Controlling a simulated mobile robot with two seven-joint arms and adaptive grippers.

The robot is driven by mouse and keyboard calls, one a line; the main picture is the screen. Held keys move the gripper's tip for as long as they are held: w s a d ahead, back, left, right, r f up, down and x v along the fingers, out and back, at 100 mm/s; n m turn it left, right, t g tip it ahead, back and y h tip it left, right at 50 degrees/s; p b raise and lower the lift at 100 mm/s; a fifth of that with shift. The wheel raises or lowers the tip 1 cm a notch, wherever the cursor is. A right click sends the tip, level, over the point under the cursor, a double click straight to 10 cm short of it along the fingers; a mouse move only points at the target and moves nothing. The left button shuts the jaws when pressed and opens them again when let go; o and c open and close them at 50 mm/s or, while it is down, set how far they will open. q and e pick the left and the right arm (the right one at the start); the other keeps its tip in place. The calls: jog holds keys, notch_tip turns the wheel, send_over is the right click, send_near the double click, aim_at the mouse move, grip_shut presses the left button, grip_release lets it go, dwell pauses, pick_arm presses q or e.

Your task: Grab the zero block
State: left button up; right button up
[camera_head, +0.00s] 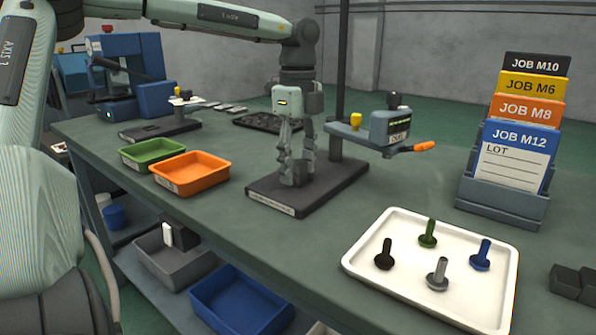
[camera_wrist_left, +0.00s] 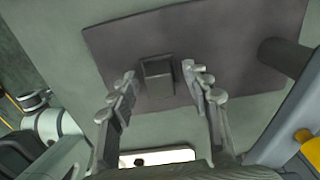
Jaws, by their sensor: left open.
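The block I take as the zero block is a small dark grey block (camera_wrist_left: 157,80) in the left wrist view. It stands on the dark base plate (camera_wrist_left: 110,42) of the gauge stand. My left gripper (camera_wrist_left: 160,73) is open, with one finger on each side of the block and a gap to each. In the head view my left gripper (camera_head: 296,170) points down over the stand's base plate (camera_head: 335,180), its fingers low near the plate. The block is hard to make out there, mostly hidden by the fingers. My right gripper is out of view.
The stand's dark post (camera_head: 335,125) and dial gauge (camera_head: 390,127) with orange lever are close on the right. Orange (camera_head: 190,185) and green (camera_head: 150,163) trays stand left. A white tray (camera_head: 385,290) with several bolts is at front right. Job cards (camera_head: 515,150) stand behind it.

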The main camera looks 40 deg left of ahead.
pick_arm(q)
grip_shut()
dwell(0.3)
jog(key=shift+r, duration=0.15)
